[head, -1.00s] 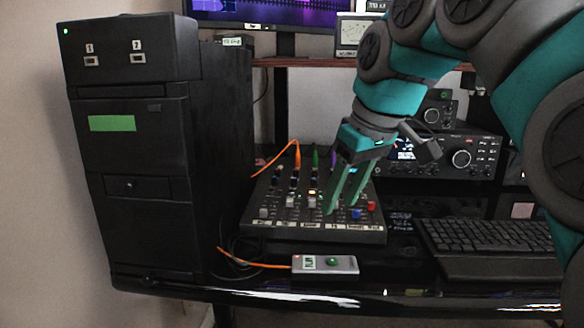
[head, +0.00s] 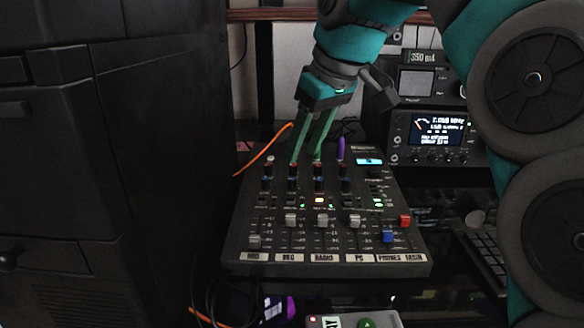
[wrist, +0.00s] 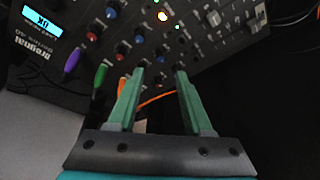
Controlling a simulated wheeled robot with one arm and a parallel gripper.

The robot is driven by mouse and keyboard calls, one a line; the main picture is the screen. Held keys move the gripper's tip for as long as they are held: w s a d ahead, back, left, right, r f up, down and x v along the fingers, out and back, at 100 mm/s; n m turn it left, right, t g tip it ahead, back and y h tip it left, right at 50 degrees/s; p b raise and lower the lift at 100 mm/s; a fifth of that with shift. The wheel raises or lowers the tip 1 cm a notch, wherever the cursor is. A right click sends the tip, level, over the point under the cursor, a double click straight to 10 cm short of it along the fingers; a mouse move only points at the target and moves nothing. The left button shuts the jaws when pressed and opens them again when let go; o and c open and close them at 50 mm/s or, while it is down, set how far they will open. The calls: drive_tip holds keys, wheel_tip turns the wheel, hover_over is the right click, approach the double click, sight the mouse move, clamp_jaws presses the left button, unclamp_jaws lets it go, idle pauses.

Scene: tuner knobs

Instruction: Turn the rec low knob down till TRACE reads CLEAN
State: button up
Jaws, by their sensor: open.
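The black mixer (head: 345,262) has labelled columns, REC among them. In the REC column, a dark knob with a blue cap (head: 293,183) sits below the fingertips; I cannot read its own label. My gripper (head: 305,160) points down at the mixer's upper knobs, fingers apart and empty. In the wrist view my gripper (wrist: 160,72) has a blue-capped knob (wrist: 162,50) just beyond and between its tips, apparently untouched. The left finger partly hides the orange plug (wrist: 122,86). No readout labelled TRACE is legible; a small mixer display (wrist: 41,22) seems to read OK.
Green (wrist: 100,76) and purple (wrist: 72,61) plugs stand beside the orange one. Neighbouring knobs are close. Fader caps (head: 322,220) fill the lower mixer. A black tower (head: 140,150) stands left, a radio (head: 436,136) right.

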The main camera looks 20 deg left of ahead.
sight(292, 179)
drive_tip(key=shift+x, duration=3.3)
drive_tip(key=shift+c, duration=0.2)
clamp_jaws()
